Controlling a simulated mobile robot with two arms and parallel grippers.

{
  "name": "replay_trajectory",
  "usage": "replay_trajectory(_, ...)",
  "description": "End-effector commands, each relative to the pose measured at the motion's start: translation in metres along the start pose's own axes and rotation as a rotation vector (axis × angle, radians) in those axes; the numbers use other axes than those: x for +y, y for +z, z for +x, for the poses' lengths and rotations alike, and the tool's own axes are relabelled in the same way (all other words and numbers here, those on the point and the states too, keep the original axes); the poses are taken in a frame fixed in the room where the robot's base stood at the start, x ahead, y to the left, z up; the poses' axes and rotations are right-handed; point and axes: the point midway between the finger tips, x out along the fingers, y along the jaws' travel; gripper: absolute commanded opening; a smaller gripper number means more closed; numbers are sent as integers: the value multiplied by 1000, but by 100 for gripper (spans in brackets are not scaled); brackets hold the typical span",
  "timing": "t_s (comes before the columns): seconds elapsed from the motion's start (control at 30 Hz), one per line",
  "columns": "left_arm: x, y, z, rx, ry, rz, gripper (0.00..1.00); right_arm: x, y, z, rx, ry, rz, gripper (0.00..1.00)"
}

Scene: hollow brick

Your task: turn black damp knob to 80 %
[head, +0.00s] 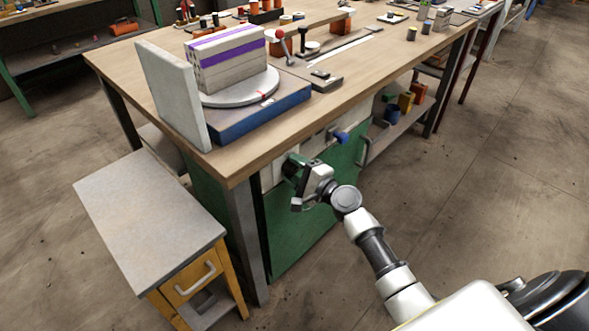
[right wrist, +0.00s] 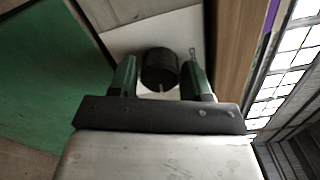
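The black knob (right wrist: 160,70) sits on a pale panel (right wrist: 140,32) in the right wrist view. A short light pointer line shows on its lower face. My right gripper (right wrist: 160,76) has its two green fingers on either side of the knob, very close to its sides. I cannot tell whether they touch it. In the head view my right gripper (head: 292,167) is at the panel under the table edge and hides the knob. My left gripper is not in view.
A blue knob or handle (head: 342,136) sticks out right of my gripper. The green cabinet front (head: 300,225) is below. The wooden tabletop (head: 345,98) overhangs above. A grey-topped side cabinet (head: 150,215) stands at left; the floor at right is clear.

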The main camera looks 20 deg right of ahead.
Motion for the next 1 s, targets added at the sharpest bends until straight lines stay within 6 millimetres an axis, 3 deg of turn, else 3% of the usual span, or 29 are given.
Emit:
replay_trajectory(0.1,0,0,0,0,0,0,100,0,0,0,0,1,-1,65)
replay_trajectory(0.47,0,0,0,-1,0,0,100,1,0,-8,0,2,-1,65)
replay_trajectory(0.8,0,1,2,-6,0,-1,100,2,0,-72,0,4,-2,65)
replay_trajectory(1.0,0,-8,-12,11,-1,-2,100,2,-1,-100,1,2,0,65)
